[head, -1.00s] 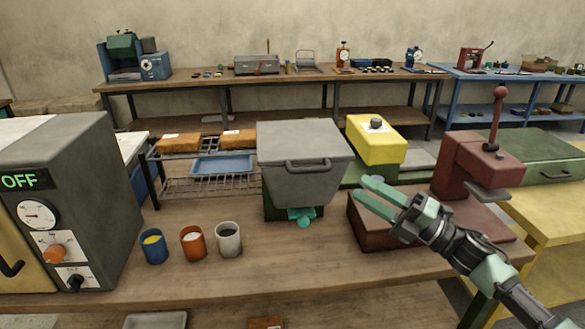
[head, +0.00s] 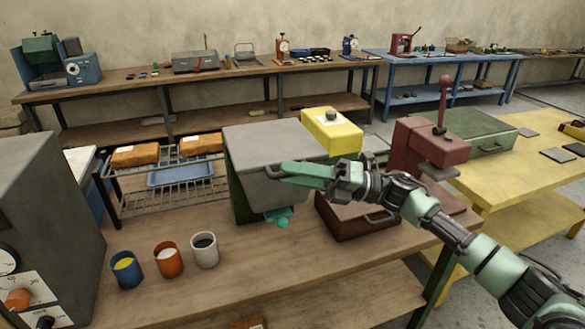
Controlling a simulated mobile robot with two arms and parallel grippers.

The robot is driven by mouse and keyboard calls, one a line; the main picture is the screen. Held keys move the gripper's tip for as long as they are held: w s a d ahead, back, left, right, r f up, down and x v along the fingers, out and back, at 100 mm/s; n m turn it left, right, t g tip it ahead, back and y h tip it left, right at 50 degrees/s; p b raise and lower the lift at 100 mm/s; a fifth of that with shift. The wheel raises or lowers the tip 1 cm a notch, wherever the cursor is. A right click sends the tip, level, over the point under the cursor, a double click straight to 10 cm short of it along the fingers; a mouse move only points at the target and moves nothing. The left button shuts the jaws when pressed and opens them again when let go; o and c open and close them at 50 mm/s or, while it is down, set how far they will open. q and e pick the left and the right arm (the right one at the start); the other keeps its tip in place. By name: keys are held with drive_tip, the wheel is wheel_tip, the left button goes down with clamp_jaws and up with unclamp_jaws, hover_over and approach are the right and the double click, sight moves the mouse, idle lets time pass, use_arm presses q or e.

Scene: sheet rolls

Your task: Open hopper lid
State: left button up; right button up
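The hopper is a dark green box with a grey lid (head: 268,142) on top, in the middle of the head view. The lid lies shut, with its front face hanging down over the green body (head: 238,190). A teal spout (head: 279,216) sticks out below it. My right gripper (head: 281,172) lies across the front face of the lid, fingers pointing left. It hides the lid's handle, and I cannot tell whether the fingers are around the handle or touching it, or how far apart they are. My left gripper is not in view.
Blue (head: 126,270), orange (head: 168,260) and white (head: 205,250) cups stand front left of the hopper. A dark red press (head: 415,150) is to the right, near my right arm. A yellow box (head: 329,130) stands behind. A wire rack (head: 120,205) is at left.

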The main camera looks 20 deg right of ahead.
clamp_jaws()
idle(0.3)
idle(1.2)
